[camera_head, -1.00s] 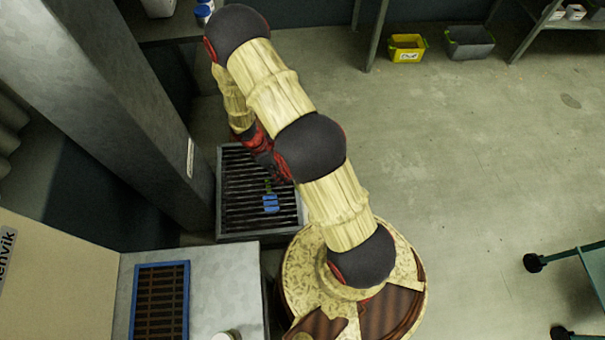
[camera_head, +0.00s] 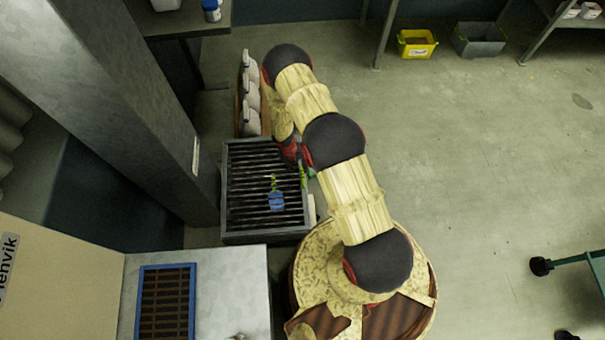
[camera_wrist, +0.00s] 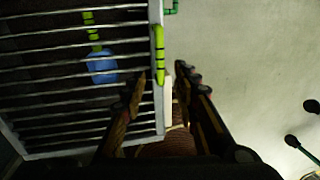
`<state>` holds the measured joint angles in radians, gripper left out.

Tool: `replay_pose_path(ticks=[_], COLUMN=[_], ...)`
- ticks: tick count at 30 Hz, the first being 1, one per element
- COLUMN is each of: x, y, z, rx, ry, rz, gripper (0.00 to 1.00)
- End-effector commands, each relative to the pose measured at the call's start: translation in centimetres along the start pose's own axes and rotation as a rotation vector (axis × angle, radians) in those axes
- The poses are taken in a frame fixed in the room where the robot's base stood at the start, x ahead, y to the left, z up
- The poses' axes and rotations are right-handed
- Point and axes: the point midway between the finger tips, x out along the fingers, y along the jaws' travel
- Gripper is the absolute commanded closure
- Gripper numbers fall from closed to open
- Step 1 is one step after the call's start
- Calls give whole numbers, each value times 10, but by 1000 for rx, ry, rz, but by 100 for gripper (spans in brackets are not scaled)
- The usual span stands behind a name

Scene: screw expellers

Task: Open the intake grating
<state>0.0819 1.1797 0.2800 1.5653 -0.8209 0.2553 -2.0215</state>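The barred intake grating (camera_head: 240,190), dark with pale bars in a grey frame, lies flat beside the grey column; it also shows in the wrist view (camera_wrist: 60,85). A yellow-green bar (camera_wrist: 159,52), seemingly its handle, runs along the frame's right edge; it shows small in the head view (camera_head: 304,176). A blue object with yellow-green segments (camera_wrist: 102,66) lies beneath the bars. In the wrist view my gripper (camera_wrist: 161,76) is open, one finger on each side of the frame edge near the bar's lower end. I cannot tell whether it touches.
A second, blue-framed grating (camera_head: 165,300) is on the grey machine at the lower left. Grey-white items (camera_head: 250,105) stand behind the intake grating. The grey column (camera_head: 140,100) stands close on the left. The floor (camera_head: 480,180) to the right is open, with yellow (camera_head: 416,43) and grey (camera_head: 478,40) bins far back.

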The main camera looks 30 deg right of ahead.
Motion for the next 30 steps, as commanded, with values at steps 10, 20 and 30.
replay_pose_path(ticks=[10, 20, 30], x=[53, 75, 74], y=[0, 0, 0], z=[-1, -1, -1], rx=[3, 3, 4], ry=[2, 1, 1], rz=[-1, -1, -1], gripper=[70, 70, 77])
